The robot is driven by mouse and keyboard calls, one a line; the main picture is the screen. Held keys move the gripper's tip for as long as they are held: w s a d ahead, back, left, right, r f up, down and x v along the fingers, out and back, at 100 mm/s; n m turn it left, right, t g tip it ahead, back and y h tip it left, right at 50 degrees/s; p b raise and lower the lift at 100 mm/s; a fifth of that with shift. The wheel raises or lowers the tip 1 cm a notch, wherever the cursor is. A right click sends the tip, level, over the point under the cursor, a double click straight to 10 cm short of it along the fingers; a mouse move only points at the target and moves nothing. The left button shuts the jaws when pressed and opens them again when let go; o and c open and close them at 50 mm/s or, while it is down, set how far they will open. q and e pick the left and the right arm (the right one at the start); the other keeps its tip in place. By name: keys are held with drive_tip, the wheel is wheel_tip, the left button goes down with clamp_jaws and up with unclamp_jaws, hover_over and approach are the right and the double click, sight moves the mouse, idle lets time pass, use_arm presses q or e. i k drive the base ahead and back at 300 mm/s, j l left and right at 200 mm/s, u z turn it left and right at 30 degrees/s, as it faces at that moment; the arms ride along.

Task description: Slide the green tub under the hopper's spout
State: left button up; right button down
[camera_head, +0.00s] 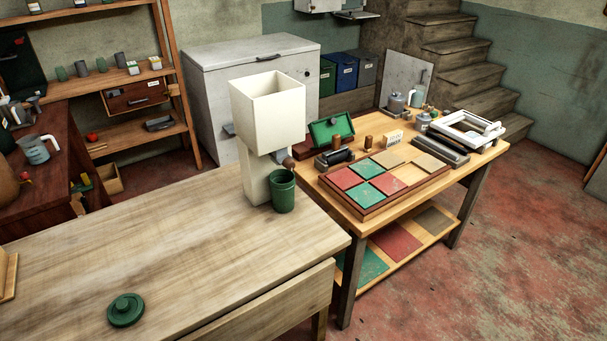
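The green tub (283,192) stands upright and open-topped on the pale wooden table, close against the right side of the hopper's base. The cream hopper (267,108) has a wide square open bin on a narrower column. Its brownish spout (287,160) juts out low on the right side, just above the tub's rim. From this angle I cannot tell whether the tub is exactly centred under it. A round green lid (126,309) with a knob lies near the table's front edge. Neither of my grippers is in view.
The pale table (150,240) is mostly bare between lid and hopper. A second table (345,208) adjoins at right, holding a tray of coloured tiles (372,183), a green open box (332,129) and tools. A white chest (255,60) stands behind the hopper.

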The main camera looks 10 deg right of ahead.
sight(283, 192)
drive_tip(key=l+u, duration=0.2)
drive_tip(key=u, duration=0.35)
drive_tip(key=l+u, duration=0.25)
drive_tip(key=l, duration=0.2)
drive_tip(key=l+u, duration=0.25)
drive_tip(key=l, duration=0.25)
drive_tip(key=l+u, duration=0.1)
drive_tip(key=l, duration=0.7)
drive_tip(key=k+l, duration=0.15)
drive_tip(key=l, duration=0.65)
drive_tip(key=u, duration=0.05)
